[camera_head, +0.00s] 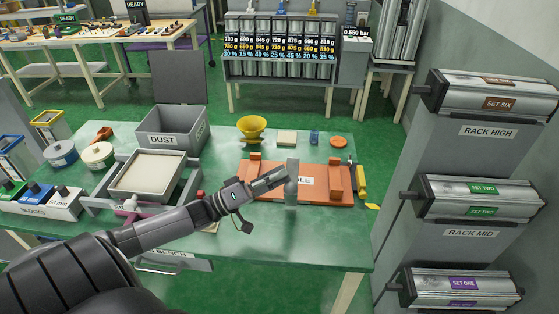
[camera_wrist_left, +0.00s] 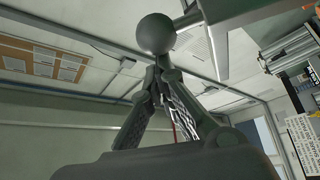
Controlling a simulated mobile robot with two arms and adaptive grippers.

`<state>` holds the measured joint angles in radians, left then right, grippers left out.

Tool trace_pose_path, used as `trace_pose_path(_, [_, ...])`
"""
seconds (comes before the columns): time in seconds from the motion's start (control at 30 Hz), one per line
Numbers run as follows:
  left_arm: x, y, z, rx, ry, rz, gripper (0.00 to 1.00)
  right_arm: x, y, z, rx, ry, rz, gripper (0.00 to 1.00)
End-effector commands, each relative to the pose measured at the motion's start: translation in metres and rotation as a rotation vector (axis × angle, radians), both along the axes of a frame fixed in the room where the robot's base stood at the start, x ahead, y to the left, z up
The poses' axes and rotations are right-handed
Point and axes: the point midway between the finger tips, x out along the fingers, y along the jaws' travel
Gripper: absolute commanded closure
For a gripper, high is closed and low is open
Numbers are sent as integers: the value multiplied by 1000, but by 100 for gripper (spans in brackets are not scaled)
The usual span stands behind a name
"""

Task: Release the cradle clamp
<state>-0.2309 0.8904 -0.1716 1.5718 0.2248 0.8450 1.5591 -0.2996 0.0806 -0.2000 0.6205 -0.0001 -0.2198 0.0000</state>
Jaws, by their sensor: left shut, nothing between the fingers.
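The orange cradle (camera_head: 325,178) lies on the green bench, its label partly hidden by a grey upright clamp lever (camera_head: 292,169). My left gripper (camera_head: 284,175) reaches in from the left and its tip is at the lever, over the cradle. In the left wrist view, a dark round knob (camera_wrist_left: 156,33) is just beyond the fingertips, with a grey bar (camera_wrist_left: 215,12) running to the upper right. The fingers (camera_wrist_left: 160,85) are closed together and hold nothing. I cannot tell whether they touch the knob. My right gripper is not in view.
A grey DUST bin (camera_head: 172,139), a sieve tray (camera_head: 150,174) and a yellow funnel (camera_head: 251,126) stand on the bench. A yellow tool (camera_head: 361,181) lies right of the cradle. The bench front right is clear.

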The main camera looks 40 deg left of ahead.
Motion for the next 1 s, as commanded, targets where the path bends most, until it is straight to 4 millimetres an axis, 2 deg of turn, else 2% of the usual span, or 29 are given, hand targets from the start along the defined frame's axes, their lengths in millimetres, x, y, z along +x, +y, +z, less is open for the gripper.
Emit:
trace_pose_path(0.03, [-7, -4, -8, 20, -33, 0, 100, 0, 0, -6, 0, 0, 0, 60])
trace_pose_path(0.2, [-27, -17, -21, 92, -150, 0, 100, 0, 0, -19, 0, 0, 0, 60])
trace_pose_path(0.4, [-44, -27, -33, 157, -257, 0, 100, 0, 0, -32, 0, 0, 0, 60])
trace_pose_path(0.7, [-56, -34, -43, 207, -338, 1, 100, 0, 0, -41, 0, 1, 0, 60])
trace_pose_path(1.0, [-59, -36, -46, 219, -347, -2, 100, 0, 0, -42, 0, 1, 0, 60])
